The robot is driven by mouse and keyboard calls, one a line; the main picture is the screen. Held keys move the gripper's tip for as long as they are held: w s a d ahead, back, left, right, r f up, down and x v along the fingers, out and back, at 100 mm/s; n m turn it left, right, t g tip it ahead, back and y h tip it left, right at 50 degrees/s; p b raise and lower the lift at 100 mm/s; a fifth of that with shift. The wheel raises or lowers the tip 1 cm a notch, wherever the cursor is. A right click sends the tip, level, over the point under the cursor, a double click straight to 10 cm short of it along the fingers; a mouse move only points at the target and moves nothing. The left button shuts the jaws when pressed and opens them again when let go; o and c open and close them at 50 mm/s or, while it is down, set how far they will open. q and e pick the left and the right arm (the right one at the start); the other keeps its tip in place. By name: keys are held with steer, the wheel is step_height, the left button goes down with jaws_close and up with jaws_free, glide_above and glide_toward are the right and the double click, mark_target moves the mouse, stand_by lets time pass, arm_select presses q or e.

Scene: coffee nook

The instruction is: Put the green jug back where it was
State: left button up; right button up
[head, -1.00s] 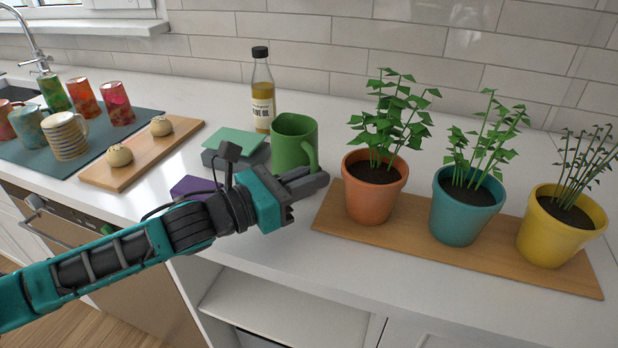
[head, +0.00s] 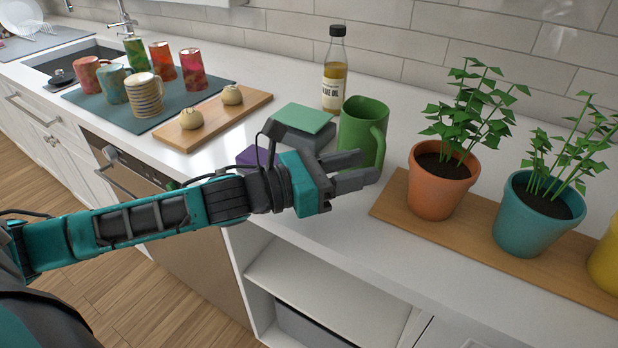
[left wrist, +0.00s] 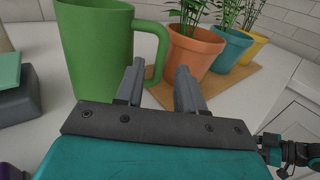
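The green jug (head: 362,132) stands upright on the white counter in the head view, its handle on the right side. It also shows at the left of the left wrist view (left wrist: 95,50), with its handle (left wrist: 161,45) toward the right. My left gripper (head: 365,168) is in front of the jug, low near the counter. In the left wrist view my left gripper (left wrist: 160,72) has its two fingers apart with nothing held. The handle shows beyond the gap between the fingertips; I cannot tell whether they touch it. My right gripper is not in view.
Right of the jug, an orange pot (head: 440,185) and a teal pot (head: 538,215) stand on a wooden board (head: 400,208). A dark box with a green top (head: 303,117) is left of it, an oil bottle (head: 335,80) behind. Buns, cups and a sink lie farther left.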

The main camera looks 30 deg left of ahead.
arm_select(q)
steer(key=v, duration=0.3)
steer(key=shift+s+f, duration=0.1)
steer(key=shift+v, duration=2.35)
steer(key=shift+s+a, duration=0.2)
steer(key=shift+s, duration=0.05)
